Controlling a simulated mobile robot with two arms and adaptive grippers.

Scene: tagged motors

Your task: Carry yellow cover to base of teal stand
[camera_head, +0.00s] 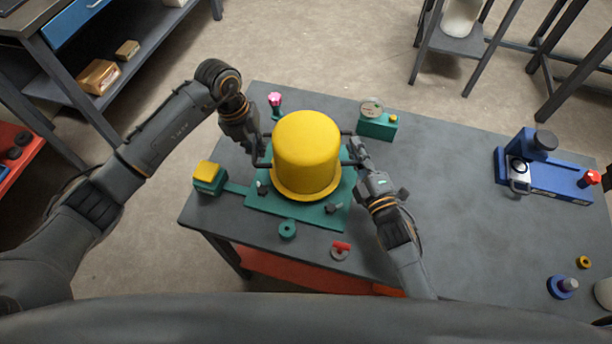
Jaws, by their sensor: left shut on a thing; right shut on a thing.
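The yellow cover (307,150) is a domed cylinder with a flared rim, upright over the base of the teal stand (262,205). I cannot tell whether its rim touches the base. My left gripper (262,150) is shut on the cover's left side, seemingly at a dark side handle. My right gripper (350,150) is shut on its right side in the same way. The cover hides the middle of the teal base. Small dark clamps or knobs (330,208) show on the base in front of the cover.
A teal block with a yellow top (208,176) is at the left table edge. A teal gauge box (376,122) and pink knob (275,99) stand behind. A teal ring (287,229) and red-handled part (340,250) lie in front. A blue stand (545,175) is right; the table (450,200) between is clear.

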